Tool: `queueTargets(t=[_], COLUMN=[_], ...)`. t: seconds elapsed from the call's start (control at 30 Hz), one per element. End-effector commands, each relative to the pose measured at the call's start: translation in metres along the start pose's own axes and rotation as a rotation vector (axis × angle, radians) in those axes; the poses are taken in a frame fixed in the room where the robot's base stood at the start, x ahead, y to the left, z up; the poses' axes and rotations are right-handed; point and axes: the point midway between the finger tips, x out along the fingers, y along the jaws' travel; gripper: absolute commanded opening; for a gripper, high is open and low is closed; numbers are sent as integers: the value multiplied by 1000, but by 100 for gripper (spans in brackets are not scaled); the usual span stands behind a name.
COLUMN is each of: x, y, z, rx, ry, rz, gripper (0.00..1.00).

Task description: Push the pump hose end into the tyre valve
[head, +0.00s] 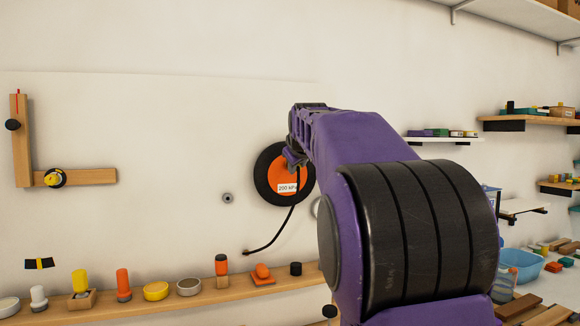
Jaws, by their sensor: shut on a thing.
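The tyre (264,189) is a black ring with an orange centre on the white wall, carrying a "200 kPa" label (288,188). My gripper (294,160) is in front of the tyre's upper right part, shut on the pump hose end. The black pump hose (283,228) runs from low on the wall, left of the tyre, up across the tyre's lower right to my gripper. The hose end itself is hidden by the fingers. I cannot make out the tyre valve, nor whether the hose end touches it.
A small grey round fitting (227,198) sits on the wall left of the tyre. A wooden ledge (205,301) below bears several coloured items. An L-shaped wooden piece (90,177) is at left. Shelves (540,120) and a blue basin (520,264) are at right. My arm blocks the centre right.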

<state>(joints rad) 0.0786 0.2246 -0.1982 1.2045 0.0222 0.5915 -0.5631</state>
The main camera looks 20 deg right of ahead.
Motion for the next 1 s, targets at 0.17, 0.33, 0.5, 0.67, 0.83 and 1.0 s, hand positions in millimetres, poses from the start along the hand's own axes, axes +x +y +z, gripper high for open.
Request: queueTargets(t=[0.17, 0.33, 0.5, 0.67, 0.83, 1.0], x=[4, 8, 10, 11, 11, 11], y=[0, 0, 0, 0, 0, 0], z=[-2, -4, -6, -6, -6, -7], rx=[0, 0, 0, 0, 0, 0], ry=[0, 0, 0, 0, 1, 1], rz=[0, 0, 0, 0, 0, 0], gripper=[0, 0, 0, 0, 0, 0])
